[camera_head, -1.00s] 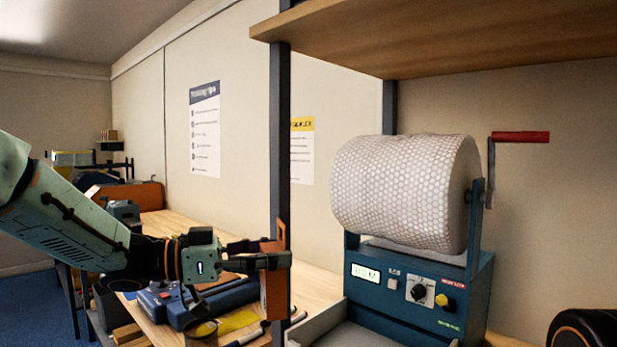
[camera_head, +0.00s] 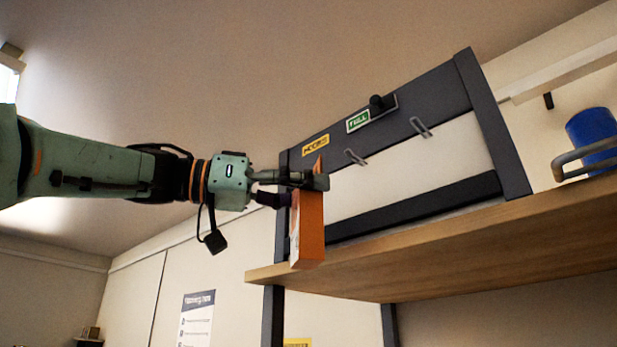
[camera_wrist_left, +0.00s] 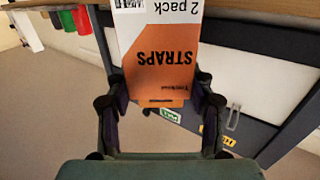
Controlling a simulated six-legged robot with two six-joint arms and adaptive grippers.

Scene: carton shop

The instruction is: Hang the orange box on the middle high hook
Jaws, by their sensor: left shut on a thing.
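The orange box (camera_head: 309,230) hangs upright from my left gripper (camera_head: 318,181), which is shut on its upper part. The wrist view shows its orange and white face with "STRAPS" upside down (camera_wrist_left: 158,75), between the fingers of the left gripper (camera_wrist_left: 160,92). In the head view two metal hooks show on the dark upper rail, one nearer the box (camera_head: 355,157) and one farther right (camera_head: 421,127). The box is left of both. My gripper and the box may hide another hook, so I cannot tell which is the middle one. My right gripper is not in view.
The dark rack frame (camera_head: 490,120) stands on a wooden shelf (camera_head: 440,250). The rail bears a yellow label (camera_head: 315,145), a green label (camera_head: 358,121) and a black knob (camera_head: 380,102). A blue cylinder (camera_head: 592,135) is at the far right. Free air lies below the hooks.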

